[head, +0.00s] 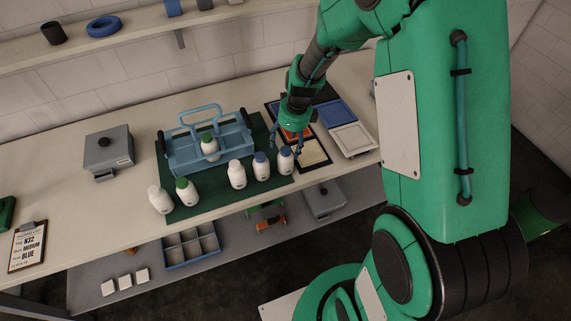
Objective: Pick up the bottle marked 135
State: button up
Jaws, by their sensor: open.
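Several white bottles with small dark marks stand on and beside a dark green mat (216,207); the marks are too small to read, so I cannot tell which is 135. At the left are a white-capped bottle (160,201) and a green-capped bottle (187,193). Further right are another white-capped bottle (236,175), a blue-capped bottle (261,168) and a rightmost blue-capped bottle (285,161). Another green-capped bottle (209,148) stands in a blue caddy (183,157). My gripper (292,148) is open, pointing down close by the rightmost bottle; I cannot tell whether they touch.
A grey box (109,152) and a clipboard (27,246) are at the left. A lower shelf holds a divided tray (190,244). Bare bench (95,214) lies left of the mat.

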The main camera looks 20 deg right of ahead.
aim_at(286, 150)
jog(key=shift+f, duration=0.45)
jog(key=shift+w+a+f, duration=0.1)
jog(key=shift+w+f, duration=0.05)
jog(key=shift+f, duration=0.7)
jog(key=shift+w+a+f, duration=0.1)
jog(key=shift+w+f, duration=0.05)
jog(key=shift+f, duration=0.7)
jog(key=shift+w+a+f, duration=0.1)
jog(key=shift+w+f, duration=0.05)
jog(key=shift+f, duration=0.7)
jog(key=shift+c, duration=0.3)
jog(key=c, duration=1.7)
